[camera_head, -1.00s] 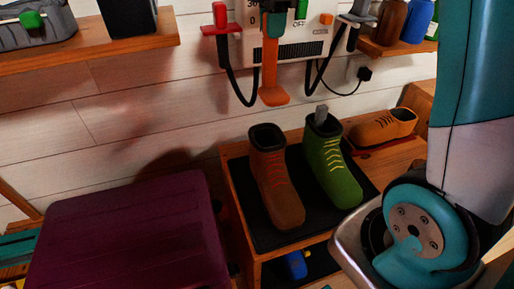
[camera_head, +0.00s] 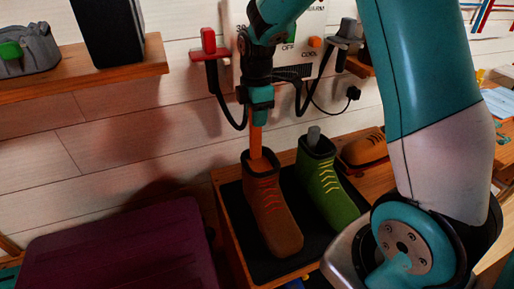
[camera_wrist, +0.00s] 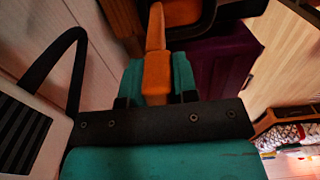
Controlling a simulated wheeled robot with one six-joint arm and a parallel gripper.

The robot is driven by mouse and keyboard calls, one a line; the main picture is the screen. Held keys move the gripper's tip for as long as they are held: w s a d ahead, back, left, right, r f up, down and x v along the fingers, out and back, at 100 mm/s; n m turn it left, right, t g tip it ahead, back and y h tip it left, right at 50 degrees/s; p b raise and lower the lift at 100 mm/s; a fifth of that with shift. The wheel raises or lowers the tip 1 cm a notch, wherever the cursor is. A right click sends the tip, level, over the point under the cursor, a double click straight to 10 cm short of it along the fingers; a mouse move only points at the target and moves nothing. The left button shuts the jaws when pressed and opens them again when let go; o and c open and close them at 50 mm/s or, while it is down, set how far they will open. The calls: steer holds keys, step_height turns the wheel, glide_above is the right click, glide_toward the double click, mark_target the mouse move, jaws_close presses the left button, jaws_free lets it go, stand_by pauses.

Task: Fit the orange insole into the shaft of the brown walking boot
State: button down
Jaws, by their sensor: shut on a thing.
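The brown walking boot (camera_head: 272,220) stands upright with red laces, its dark-rimmed shaft opening facing up. My gripper (camera_head: 261,104) is above this opening, shut on the upper part of the orange insole (camera_head: 256,140). The insole hangs nearly upright, and its wider lower end is at the boot's opening, overlapping the rim in the head view. How deep it sits inside I cannot tell. In the wrist view the insole (camera_wrist: 157,72) is between the teal fingers (camera_wrist: 156,80), pointing away from the camera.
A green boot (camera_head: 329,188) with a grey piece in its shaft stands close right on the same black mat (camera_head: 240,225). An orange-brown shoe (camera_head: 362,150) lies further right. A wall dryer unit (camera_head: 300,70) with cables is behind my gripper. A purple case (camera_head: 115,250) is at left.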

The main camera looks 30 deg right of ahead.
mark_target(257, 158)
step_height(257, 158, down, 11)
steer(key=shift+r, duration=0.1)
stand_by(0.3)
steer(key=shift+f, duration=0.2)
steer(key=c, duration=0.9)
jaws_free()
steer(key=shift+r, duration=0.1)
